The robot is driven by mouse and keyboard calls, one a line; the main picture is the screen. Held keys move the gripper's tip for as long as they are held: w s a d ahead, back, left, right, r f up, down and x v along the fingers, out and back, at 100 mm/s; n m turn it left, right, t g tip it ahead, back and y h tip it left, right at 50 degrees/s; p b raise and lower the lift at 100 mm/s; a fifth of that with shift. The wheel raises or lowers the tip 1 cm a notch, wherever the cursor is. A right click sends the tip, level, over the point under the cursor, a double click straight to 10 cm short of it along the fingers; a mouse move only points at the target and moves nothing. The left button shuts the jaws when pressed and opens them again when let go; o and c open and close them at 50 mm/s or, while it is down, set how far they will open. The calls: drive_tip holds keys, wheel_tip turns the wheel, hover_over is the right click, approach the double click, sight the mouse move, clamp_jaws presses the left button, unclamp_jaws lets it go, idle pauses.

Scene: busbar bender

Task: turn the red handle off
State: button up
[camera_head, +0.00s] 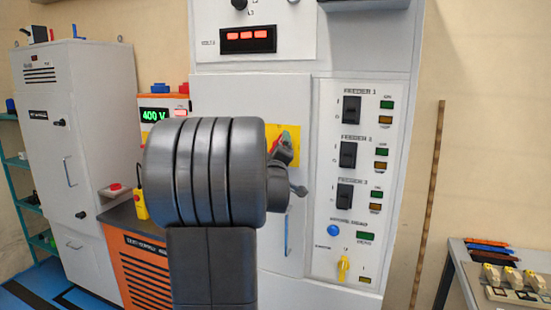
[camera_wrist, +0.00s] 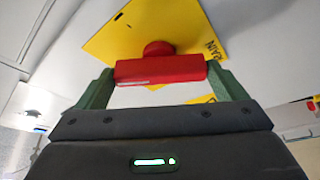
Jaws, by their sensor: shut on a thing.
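The red handle (camera_wrist: 160,71) is a bar on a round red hub in front of a yellow plate (camera_wrist: 120,35) in the wrist view. The bar lies nearly level across that view. My gripper (camera_wrist: 160,80) has its green fingers at the two ends of the bar and is shut on it. In the head view the yellow plate (camera_head: 291,157) is on the grey cabinet door, mostly hidden behind my arm. My gripper (camera_head: 284,145) is at the plate there, and only a little red shows beside its fingers.
Right of the plate, the cabinet carries black feeder switches (camera_head: 348,155), a blue button (camera_head: 333,230) and a yellow knob (camera_head: 343,268). An orange unit (camera_head: 145,268) and a grey cabinet (camera_head: 82,135) stand at the left. A bench (camera_head: 470,275) with parts is at the right.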

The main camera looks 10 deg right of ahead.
drive_tip(key=n+g+b, duration=0.1)
drive_tip(key=n, duration=0.2)
drive_tip(key=n+g+y+b, duration=0.1)
drive_tip(key=n, duration=0.2)
drive_tip(key=shift+r+n+b, duration=0.2)
drive_tip(key=shift+n+b, duration=0.1)
drive_tip(key=shift+n, duration=0.1)
idle(0.3)
drive_tip(key=o, duration=1.1)
drive_tip(key=shift+s, duration=0.2)
drive_tip(key=b+v, duration=0.2)
drive_tip(key=v, duration=1.1)
drive_tip(key=shift+s+r, duration=0.25)
drive_tip(key=shift+s, duration=0.1)
drive_tip(key=shift+w+d, duration=0.1)
drive_tip(key=shift+d, duration=0.05)
drive_tip(key=p+x, duration=0.2)
drive_tip(key=x, duration=1.1)
drive_tip(key=shift+w+f, duration=0.2)
drive_tip(key=shift+w, duration=0.25)
